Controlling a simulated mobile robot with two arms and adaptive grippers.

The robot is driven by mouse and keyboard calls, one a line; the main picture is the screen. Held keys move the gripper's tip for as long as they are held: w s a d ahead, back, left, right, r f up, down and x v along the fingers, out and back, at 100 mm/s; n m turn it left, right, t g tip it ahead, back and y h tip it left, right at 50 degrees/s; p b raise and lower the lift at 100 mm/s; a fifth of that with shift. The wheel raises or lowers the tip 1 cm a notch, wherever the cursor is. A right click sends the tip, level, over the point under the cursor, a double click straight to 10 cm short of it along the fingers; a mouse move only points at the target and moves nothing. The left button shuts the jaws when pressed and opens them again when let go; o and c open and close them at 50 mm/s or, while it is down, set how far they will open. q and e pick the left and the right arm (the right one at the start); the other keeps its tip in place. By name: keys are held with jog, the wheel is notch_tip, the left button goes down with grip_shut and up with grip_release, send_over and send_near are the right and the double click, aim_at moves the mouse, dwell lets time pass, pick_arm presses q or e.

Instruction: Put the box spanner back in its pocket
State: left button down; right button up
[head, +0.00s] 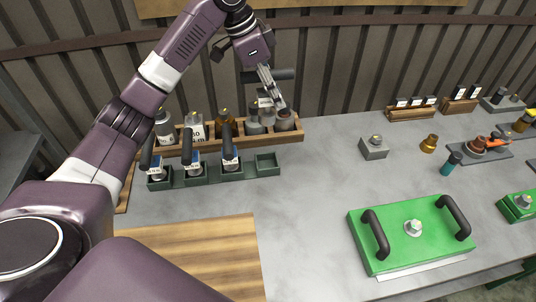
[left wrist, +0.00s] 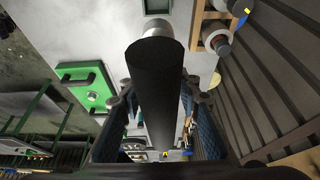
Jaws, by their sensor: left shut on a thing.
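The box spanner in hand shows its black handle (head: 284,74) crosswise in my left gripper (head: 267,80), which is shut on it above the wooden bottle rack. In the left wrist view the handle (left wrist: 157,90) lies between the two fingers, with a silver part at its far end. The green holder (head: 215,180) stands on the table in front of the wooden rack. Three of its pockets hold black-handled spanners (head: 187,150) with labels. The pocket at its right end (head: 267,167) looks empty. My right gripper is not seen.
The wooden rack (head: 296,137) with several bottles stands right behind the holder. A wooden board (head: 200,255) lies in front. A green lidded block with black handles (head: 405,235) lies at right. The table (head: 315,190) right of the holder is clear.

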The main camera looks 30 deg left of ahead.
pick_arm(q)
jog(key=shift+w+r, duration=0.1)
jog(key=shift+r, duration=0.15)
jog(key=shift+f+p, duration=1.65)
jog(key=shift+f, duration=8)
jog(key=c, duration=1.4)
grip_release()
jog(key=shift+s+f, duration=0.15)
jog(key=shift+s, duration=0.05)
jog(key=shift+c, duration=0.2)
jog(key=b+v, duration=0.2)
jog(key=v, duration=1)
